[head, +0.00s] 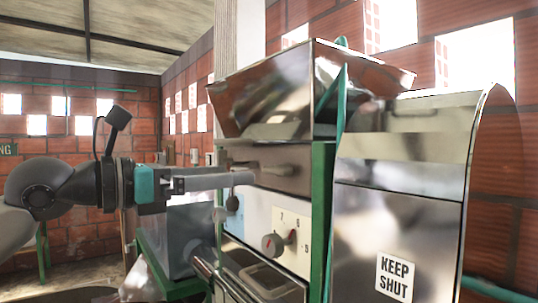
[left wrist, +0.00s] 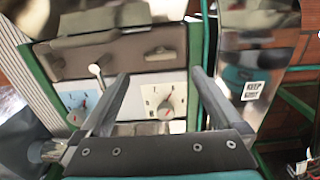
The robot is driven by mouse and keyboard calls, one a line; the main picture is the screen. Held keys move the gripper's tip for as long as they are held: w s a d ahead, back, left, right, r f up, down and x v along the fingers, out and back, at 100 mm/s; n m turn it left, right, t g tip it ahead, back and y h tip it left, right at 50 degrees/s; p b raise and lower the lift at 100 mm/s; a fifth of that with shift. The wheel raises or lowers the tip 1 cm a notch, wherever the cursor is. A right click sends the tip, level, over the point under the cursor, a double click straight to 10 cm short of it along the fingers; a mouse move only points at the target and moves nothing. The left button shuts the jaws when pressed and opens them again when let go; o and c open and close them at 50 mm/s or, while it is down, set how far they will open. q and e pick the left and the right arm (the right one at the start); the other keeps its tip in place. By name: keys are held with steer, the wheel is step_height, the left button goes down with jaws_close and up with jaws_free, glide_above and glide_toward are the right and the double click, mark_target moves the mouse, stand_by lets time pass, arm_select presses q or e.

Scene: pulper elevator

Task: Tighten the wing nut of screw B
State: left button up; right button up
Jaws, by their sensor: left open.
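A brown plate (head: 297,184) runs across the upper front of the machine. A flat, roughly horizontal wing nut (left wrist: 158,54) sits on the plate's right part in the left wrist view. A smaller dark fitting (left wrist: 57,63) sits at the plate's left end. I cannot read a letter B by either. My left gripper (head: 251,178) reaches in from the left at plate height. In the left wrist view its two fingers (left wrist: 160,76) are spread, with nothing between them. The wing nut shows beyond the fingertips, between their directions. My right gripper is not in view.
A numbered dial (head: 273,244) is on the panel below. A metal hopper (head: 290,85) stands above. A metal cover marked KEEP SHUT (head: 400,215) is close on the right.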

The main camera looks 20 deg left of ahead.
mark_target(271, 171)
arm_select(q)
steer(key=p+x, duration=0.3)
steer(key=x, duration=0.4)
steer(key=shift+w+d+r+p, duration=0.15)
steer(key=shift+w+p, duration=0.05)
steer(key=shift+p, duration=0.2)
steer(key=shift+x, duration=0.75)
steer(key=c, duration=1.3)
